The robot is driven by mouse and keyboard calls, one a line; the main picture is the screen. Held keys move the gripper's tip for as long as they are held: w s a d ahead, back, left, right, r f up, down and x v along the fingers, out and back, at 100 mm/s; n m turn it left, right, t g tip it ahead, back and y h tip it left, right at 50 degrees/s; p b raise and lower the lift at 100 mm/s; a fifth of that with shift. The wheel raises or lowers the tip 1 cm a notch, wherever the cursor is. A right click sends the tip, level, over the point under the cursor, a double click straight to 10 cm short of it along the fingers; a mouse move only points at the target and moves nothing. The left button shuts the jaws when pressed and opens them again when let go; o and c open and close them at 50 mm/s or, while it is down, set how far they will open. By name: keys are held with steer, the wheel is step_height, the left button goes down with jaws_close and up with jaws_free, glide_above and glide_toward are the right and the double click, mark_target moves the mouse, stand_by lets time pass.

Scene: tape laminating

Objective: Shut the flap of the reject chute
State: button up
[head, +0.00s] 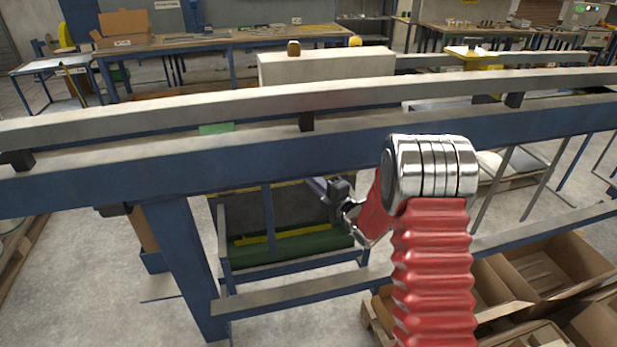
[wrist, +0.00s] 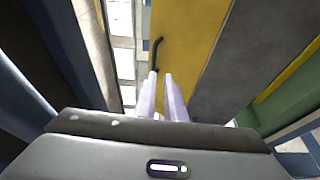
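The reject chute (head: 285,252) appears to be the blue-framed bay with a green lower part under the conveyor in the head view. A yellow panel (wrist: 195,35) with a thin black hooked handle (wrist: 156,52) lies ahead in the wrist view; it looks like the flap. Its angle to the chute cannot be told. My gripper (head: 318,187) is at the chute's upper right in the head view. In the wrist view its two pale fingers (wrist: 161,76) point at the panel, a narrow gap between them. The handle's lower end is by the left fingertip; contact is unclear.
A long blue conveyor rail (head: 290,150) runs above the chute, with a blue leg (head: 180,250) to its left. Cardboard boxes (head: 540,260) stand at lower right. A grey panel (wrist: 240,60) and green part (wrist: 285,95) are right in the wrist view.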

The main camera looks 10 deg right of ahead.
steer(key=d+f+m+h, duration=0.1)
steer(key=f, duration=0.1)
steer(key=d+f+m+g+h, duration=0.1)
steer(key=m, duration=0.1)
steer(key=d+f+m+h, duration=0.1)
steer(key=f, duration=0.1)
steer(key=shift+s+d+f+g, duration=0.1)
steer(key=shift+s+f+g, duration=0.2)
steer(key=shift+g, duration=0.1)
jaws_close()
steer(key=s+d+r+m+g+h, duration=0.1)
steer(key=s+d+m+g+h, duration=0.25)
steer(key=s+m, duration=0.5)
steer(key=s+d+m+g+h, duration=0.3)
steer(key=s+d+m+g, duration=0.15)
steer(key=s, duration=0.65)
steer(key=s+a+r+m, duration=0.3)
steer(key=s+r, duration=0.6)
steer(key=s, duration=0.3)
steer(key=s+a+r+m+y, duration=0.1)
steer(key=s+a+r+m, duration=0.2)
steer(key=s, duration=1)
steer(key=shift+s+a+r+g, duration=0.3)
steer(key=shift+a+r, duration=1.25)
steer(key=shift+r, duration=1.35)
